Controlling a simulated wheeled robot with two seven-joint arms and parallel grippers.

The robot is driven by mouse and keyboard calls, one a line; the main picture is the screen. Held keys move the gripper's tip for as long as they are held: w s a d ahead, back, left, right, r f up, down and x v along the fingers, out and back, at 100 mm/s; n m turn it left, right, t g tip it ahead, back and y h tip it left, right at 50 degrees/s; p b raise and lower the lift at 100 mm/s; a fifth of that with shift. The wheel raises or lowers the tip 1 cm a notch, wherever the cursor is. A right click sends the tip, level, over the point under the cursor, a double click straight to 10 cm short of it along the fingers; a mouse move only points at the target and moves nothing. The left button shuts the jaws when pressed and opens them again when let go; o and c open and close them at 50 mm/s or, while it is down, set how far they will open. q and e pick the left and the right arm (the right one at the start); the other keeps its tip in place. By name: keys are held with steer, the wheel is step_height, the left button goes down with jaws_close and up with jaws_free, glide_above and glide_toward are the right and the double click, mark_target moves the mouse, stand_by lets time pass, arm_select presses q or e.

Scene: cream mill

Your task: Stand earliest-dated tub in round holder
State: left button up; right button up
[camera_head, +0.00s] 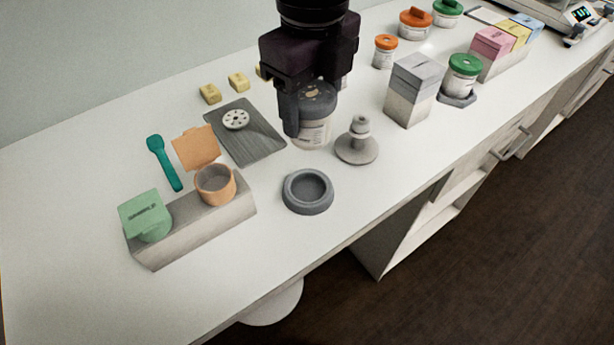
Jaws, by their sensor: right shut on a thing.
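My right gripper (316,104) points down and is shut on a clear tub with a dark grey lid (313,132). The tub is upright with a pale label; its date is too small to read. I cannot tell whether its base touches the counter. The round holder (308,192), a dark grey ring with a shallow hollow, is empty in front of the tub. Other tubs stand farther right: a small orange-lidded one (384,52), a wider orange-lidded one (415,24), and a green-lidded one (447,13). Another green-lidded tub (463,77) stands on a grey base. My left gripper is out of view.
A grey stemmed piece (358,144) stands right of the held tub, near a grey box (414,88). Left are a dark board (258,142) with a white disc, a teal spoon (164,162), and a rack (205,232) with green and orange containers. Counter around the round holder is clear.

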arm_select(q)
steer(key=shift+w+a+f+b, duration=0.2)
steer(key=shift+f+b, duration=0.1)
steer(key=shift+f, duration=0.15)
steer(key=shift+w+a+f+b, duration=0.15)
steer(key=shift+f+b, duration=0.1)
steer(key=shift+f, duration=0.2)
arm_select(e)
steer(key=shift+w+a+f, duration=0.1)
steer(key=shift+w+f, duration=0.05)
steer(key=shift+f, duration=6.85)
steer(key=shift+f, duration=0.1)
steer(key=o, duration=1)
steer(key=shift+o, duration=0.2)
step_height(320, 180, up, 12)
steer(key=shift+r+p, duration=0.1)
steer(key=shift+p, duration=0.55)
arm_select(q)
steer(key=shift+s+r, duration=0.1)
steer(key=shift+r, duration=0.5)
